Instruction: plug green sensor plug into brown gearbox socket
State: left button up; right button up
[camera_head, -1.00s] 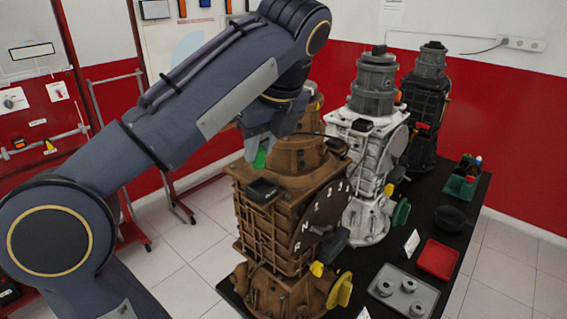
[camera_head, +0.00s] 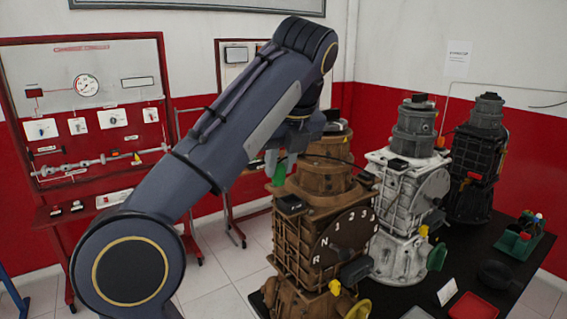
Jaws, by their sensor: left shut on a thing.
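The brown gearbox (camera_head: 300,250) stands upright on the black table, with a dial marked with gear numbers on its front right face. A black box-shaped part (camera_head: 291,204), perhaps the socket, sits on its upper left ledge. My left gripper (camera_head: 279,162) points down above and slightly left of that part. It is shut on the green plug (camera_head: 279,174), which shows just below the fingers. The plug is apart from the black part in the picture. The fingertips are small and partly hidden by the wrist. My right gripper is out of view.
A white gearbox (camera_head: 400,235) and a black gearbox (camera_head: 474,165) stand behind to the right. A green holder (camera_head: 520,238) with coloured pieces, a black bowl (camera_head: 497,274) and a red tray (camera_head: 474,306) lie on the table's right side. Red-and-white panels (camera_head: 85,125) stand at the left.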

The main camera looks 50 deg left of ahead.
pick_arm(q)
jog(key=shift+d+f, duration=0.1)
jog(key=shift+d, duration=0.05)
jog(key=w+d+f+n+g+b, duration=0.1)
jog(key=w+d+f+n, duration=0.2)
jog(key=w+f, duration=0.35)
jog(key=w+d+f+n+g+b, duration=0.1)
jog(key=w+d+f+n, duration=0.2)
jog(key=f, duration=0.6)
jog(key=w+d+f+n+g+b, duration=0.1)
jog(key=w+d+f+n, duration=0.25)
jog(key=f, duration=0.45)
jog(key=s+d+f+n+g+h, duration=0.1)
jog(key=d+f+n, duration=0.4)
jog(key=f, duration=0.7)
jog(key=d+f+n+g+h+b, duration=0.1)
jog(key=d+f+n+h, duration=0.2)
jog(key=f, duration=0.9)
jog(key=d+n, duration=0.3)
jog(key=shift+s+n+g, duration=0.3)
jog(key=shift+s+n, duration=0.05)
jog(key=shift+s, duration=0.05)
jog(key=shift+d+b, duration=0.1)
jog(key=shift+b, duration=0.2)
